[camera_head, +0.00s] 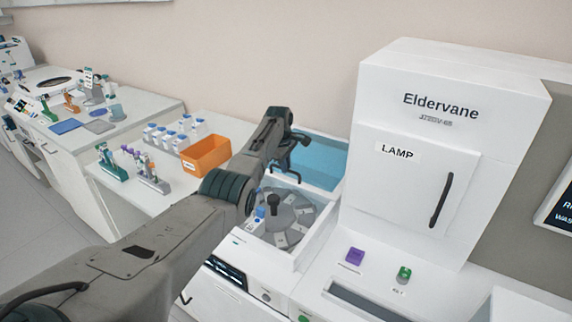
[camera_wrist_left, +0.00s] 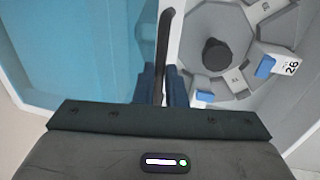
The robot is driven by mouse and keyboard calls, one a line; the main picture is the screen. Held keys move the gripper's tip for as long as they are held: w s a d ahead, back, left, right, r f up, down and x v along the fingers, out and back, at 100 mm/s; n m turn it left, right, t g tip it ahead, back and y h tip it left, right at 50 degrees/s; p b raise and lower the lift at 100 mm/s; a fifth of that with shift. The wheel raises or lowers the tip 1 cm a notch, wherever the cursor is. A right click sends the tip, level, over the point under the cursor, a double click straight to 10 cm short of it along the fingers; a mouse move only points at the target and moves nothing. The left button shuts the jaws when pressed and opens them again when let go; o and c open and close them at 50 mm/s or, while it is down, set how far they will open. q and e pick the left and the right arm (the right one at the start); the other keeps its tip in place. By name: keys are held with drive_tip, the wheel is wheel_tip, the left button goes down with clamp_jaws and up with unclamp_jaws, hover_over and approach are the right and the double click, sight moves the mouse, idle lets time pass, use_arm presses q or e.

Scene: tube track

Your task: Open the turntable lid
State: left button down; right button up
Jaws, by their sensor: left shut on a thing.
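The turntable lid (camera_head: 322,163) is a see-through blue panel in a white frame. It stands raised at the back of the white machine, and it also shows at the left of the left wrist view (camera_wrist_left: 70,50). My left gripper (camera_head: 287,160) is shut on the lid's dark handle (camera_wrist_left: 166,40); the arm hides part of the lid in the head view. The grey turntable (camera_head: 292,218) is uncovered below, with a black knob (camera_head: 273,204) and blue-capped tubes (camera_head: 260,213). A tag reading 26 (camera_wrist_left: 290,66) shows on one tube. My right gripper is not in view.
The tall white Eldervane cabinet (camera_head: 450,130) stands close on the right. An orange bin (camera_head: 206,156) and racks of tubes (camera_head: 148,178) are on the bench to the left. A purple button (camera_head: 355,255) and a green one (camera_head: 403,273) are in front of the cabinet.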

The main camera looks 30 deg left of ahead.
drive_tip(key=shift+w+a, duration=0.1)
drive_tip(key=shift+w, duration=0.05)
